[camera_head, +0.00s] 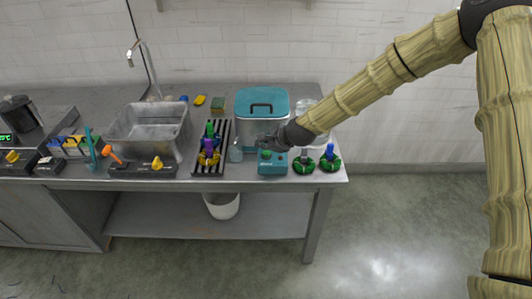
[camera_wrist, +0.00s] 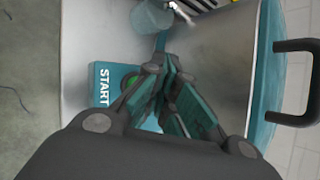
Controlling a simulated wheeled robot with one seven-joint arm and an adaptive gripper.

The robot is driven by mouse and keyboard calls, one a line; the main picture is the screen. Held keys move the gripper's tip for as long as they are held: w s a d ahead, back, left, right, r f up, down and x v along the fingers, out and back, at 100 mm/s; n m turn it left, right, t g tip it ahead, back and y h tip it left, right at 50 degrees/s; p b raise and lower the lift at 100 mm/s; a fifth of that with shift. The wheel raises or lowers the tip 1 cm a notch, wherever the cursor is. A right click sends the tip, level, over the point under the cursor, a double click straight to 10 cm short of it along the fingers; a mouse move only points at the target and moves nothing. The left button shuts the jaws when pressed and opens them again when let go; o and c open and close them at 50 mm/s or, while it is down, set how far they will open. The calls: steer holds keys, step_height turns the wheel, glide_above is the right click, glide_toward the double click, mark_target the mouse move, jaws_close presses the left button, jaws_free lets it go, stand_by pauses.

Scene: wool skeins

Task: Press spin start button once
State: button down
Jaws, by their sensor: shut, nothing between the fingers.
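The teal spin start box (camera_head: 272,168) stands at the front right of the steel counter, in front of the spinner with the teal lid. In the wrist view, the box (camera_wrist: 101,92) shows the word START and part of a green button (camera_wrist: 130,81), which my finger partly covers. The green button (camera_head: 265,154) also shows in the head view, just below my gripper (camera_head: 263,141). My gripper is shut and empty, with its fingers (camera_wrist: 172,78) beside the button in the wrist view. I cannot tell whether they touch it.
The steel spinner pot with its teal lid (camera_head: 262,95) is close behind my gripper. A rack with coloured skeins (camera_head: 210,148) is to the left. Green rings with posts (camera_head: 304,166) stand to the right, near the counter's end. A steel basin (camera_head: 150,130) is farther left.

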mark_target(264, 154)
steer(key=shift+f, duration=0.15)
stand_by(0.5)
steer(key=shift+f, duration=0.3)
steer(key=shift+f+b, duration=0.55)
steer(key=shift+b, duration=0.05)
stand_by(1.2)
steer(key=shift+r, duration=0.1)
steer(key=shift+r+p, duration=0.6)
steer(key=shift+r, duration=0.3)
steer(key=shift+r+p, duration=1.55)
steer(key=shift+r, duration=1)
